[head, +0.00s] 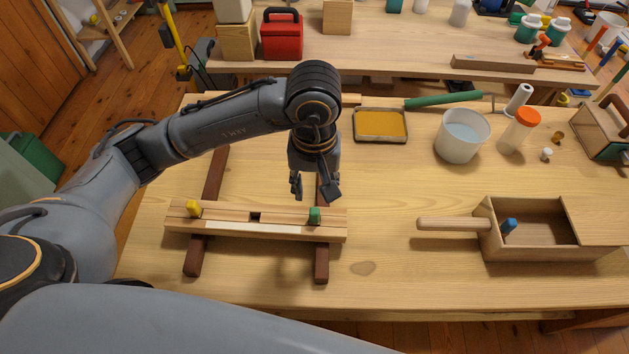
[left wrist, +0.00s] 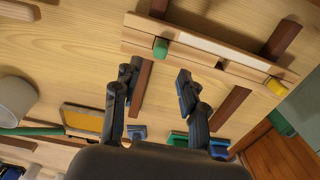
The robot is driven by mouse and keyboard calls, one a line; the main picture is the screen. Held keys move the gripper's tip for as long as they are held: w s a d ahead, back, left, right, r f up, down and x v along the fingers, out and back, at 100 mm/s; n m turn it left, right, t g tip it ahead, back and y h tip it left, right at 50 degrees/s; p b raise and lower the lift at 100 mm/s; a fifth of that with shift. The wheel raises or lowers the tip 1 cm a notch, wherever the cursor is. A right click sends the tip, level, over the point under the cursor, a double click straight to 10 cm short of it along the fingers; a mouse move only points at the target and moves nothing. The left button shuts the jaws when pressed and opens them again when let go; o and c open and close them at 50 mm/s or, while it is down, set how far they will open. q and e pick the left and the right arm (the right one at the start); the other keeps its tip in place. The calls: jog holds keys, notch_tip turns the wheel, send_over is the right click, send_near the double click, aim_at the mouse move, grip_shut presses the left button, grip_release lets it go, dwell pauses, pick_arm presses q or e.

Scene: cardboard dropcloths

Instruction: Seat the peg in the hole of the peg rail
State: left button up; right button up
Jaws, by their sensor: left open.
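The peg rail (head: 285,231) is a pale wooden bar lying across two dark brown strips. A yellow peg (head: 193,209) stands near its left end and a green peg (head: 315,215) near its right end. A dark empty hole (head: 254,217) lies between them. A blue peg (head: 509,226) is inside the wooden box (head: 487,238) at the right, leaning. My left gripper (head: 313,190) is open and empty, behind and above the rail near the green peg. The left wrist view shows its spread fingers (left wrist: 157,84), with the green peg (left wrist: 160,48) beyond. My right gripper is not in view.
The box has a long handle and a lid panel (head: 597,220) over its right part. A white bucket (head: 461,138), a yellow tray (head: 380,125) and an orange-capped bottle (head: 519,130) stand behind. The table between rail and box is clear.

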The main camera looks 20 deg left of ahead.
pick_arm(q)
notch_tip(320, 180, up, 3)
jog(key=shift+r, duration=0.15)
dwell(0.4)
jog(key=shift+s, duration=0.1)
